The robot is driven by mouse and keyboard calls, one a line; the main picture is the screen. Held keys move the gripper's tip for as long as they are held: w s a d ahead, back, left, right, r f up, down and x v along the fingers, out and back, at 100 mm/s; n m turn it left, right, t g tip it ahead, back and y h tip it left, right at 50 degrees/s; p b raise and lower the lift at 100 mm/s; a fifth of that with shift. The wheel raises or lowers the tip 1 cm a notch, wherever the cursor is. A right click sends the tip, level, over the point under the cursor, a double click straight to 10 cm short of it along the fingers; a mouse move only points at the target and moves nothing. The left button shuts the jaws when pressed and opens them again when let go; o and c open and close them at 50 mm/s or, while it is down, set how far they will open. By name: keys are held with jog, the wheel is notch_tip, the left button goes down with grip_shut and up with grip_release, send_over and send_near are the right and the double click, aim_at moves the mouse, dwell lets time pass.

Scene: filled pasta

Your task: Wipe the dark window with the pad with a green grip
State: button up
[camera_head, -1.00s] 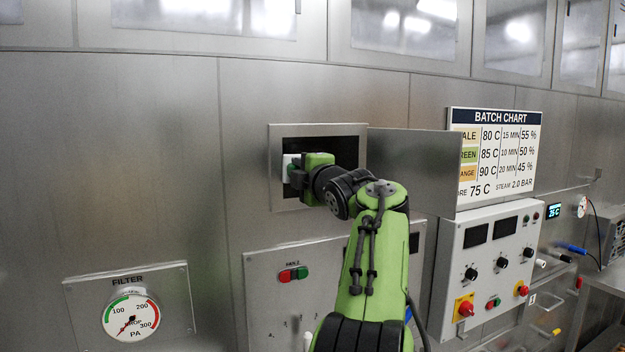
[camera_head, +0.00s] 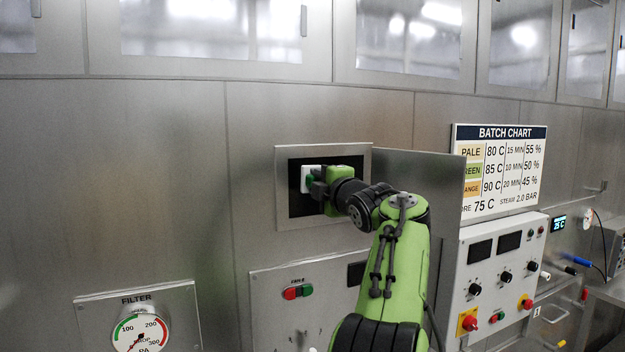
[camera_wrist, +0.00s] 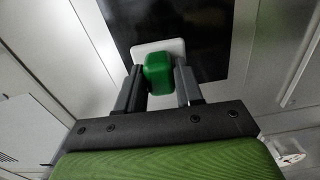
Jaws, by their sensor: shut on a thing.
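The dark window (camera_head: 300,206) is a black rectangle in a steel frame on the wall. It also shows in the wrist view (camera_wrist: 215,35). The pad (camera_head: 306,175) is a white plate with a green grip. In the wrist view the green grip (camera_wrist: 158,74) sits between the fingers, and the white plate (camera_wrist: 178,46) lies flat against or very close to the window; I cannot tell if it touches. My gripper (camera_head: 316,186) is shut on the green grip, at the left part of the window in the head view. My arm hides the window's right part.
An open steel door panel (camera_head: 420,190) stands out from the wall right of the window, close beside my arm. A batch chart (camera_head: 505,170) and a control box (camera_head: 500,265) are further right. A fan button plate (camera_head: 298,292) and a filter gauge (camera_head: 140,332) are below.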

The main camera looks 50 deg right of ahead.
jog(key=s+d+p, duration=0.5)
jog(key=d+p, duration=0.1)
jog(key=d, duration=0.2)
jog(key=shift+d, duration=0.3)
dwell(0.3)
jog(key=shift+s+a+f, duration=0.1)
jog(key=shift+f, duration=0.05)
jog(key=shift+b+v, duration=1.8)
jog(key=shift+v, duration=1)
jog(key=b+v, duration=0.1)
jog(key=v, duration=0.2)
